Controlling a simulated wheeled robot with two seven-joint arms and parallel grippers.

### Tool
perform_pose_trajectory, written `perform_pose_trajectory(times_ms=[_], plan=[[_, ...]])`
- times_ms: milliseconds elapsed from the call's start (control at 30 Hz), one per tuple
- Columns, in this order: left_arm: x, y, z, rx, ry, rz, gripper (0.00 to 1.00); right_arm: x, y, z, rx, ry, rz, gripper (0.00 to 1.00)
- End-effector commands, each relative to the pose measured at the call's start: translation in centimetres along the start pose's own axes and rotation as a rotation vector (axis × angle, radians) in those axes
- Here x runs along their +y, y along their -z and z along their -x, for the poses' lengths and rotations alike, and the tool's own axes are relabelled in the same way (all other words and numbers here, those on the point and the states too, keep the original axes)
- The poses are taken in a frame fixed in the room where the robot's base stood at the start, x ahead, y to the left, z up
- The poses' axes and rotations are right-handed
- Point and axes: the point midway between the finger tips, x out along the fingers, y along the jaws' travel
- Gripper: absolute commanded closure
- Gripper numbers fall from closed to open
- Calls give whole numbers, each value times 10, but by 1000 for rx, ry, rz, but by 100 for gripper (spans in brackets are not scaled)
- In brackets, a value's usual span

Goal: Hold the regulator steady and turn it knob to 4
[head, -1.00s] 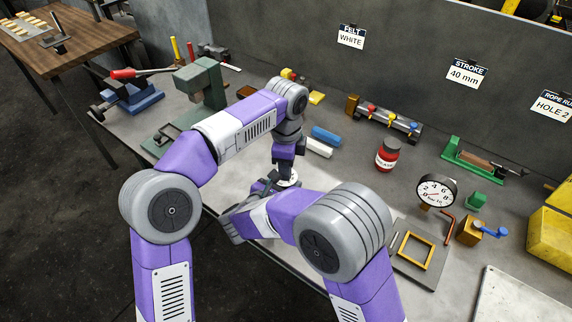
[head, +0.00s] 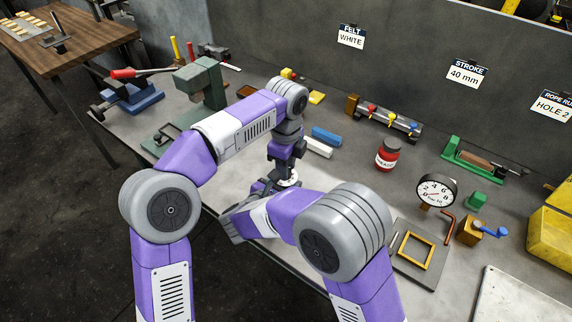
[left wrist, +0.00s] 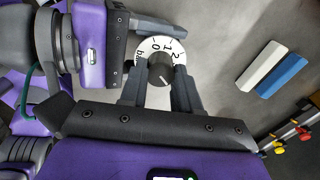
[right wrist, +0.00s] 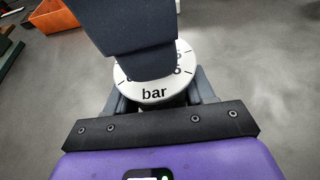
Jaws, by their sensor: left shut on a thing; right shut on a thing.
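The regulator has a white dial (head: 289,182) with black figures and stands at the bench's front, mostly hidden by my arms in the head view. Its dark knob (left wrist: 160,70) sits between the fingers of my left gripper (left wrist: 160,96), which is shut on it from above. Figures 0, 1 and 2 show on the dial (left wrist: 148,46) in the left wrist view; the figure at the knob's light mark is hidden. My right gripper (right wrist: 163,103) is shut on the regulator body under the dial, which shows "bar" (right wrist: 153,93). The body itself is mostly hidden.
A round gauge (head: 436,191), a red jar (head: 387,154) and a yellow frame (head: 416,251) stand to the right. White and blue blocks (head: 326,138) lie behind the regulator. A green press (head: 201,83) stands at left. Bare bench lies around the regulator.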

Motion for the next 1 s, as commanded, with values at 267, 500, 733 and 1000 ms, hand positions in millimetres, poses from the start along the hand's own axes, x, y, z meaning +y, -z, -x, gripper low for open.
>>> perform_pose_trajectory(times_ms=[267, 500, 733, 1000], plan=[[0, -1, 0, -2, 0, 3, 43, 0, -1, 0, -2, 1, -1, 98], [0, 0, 0, -1, 1, 2, 43, 0, -1, 0, -2, 0, -1, 98], [-1, 0, 24, -1, 5, 3, 43, 0, -1, 0, -2, 0, -1, 98], [-2, 0, 73, -1, 4, 2, 43, 0, -1, 0, -2, 0, -1, 98]])
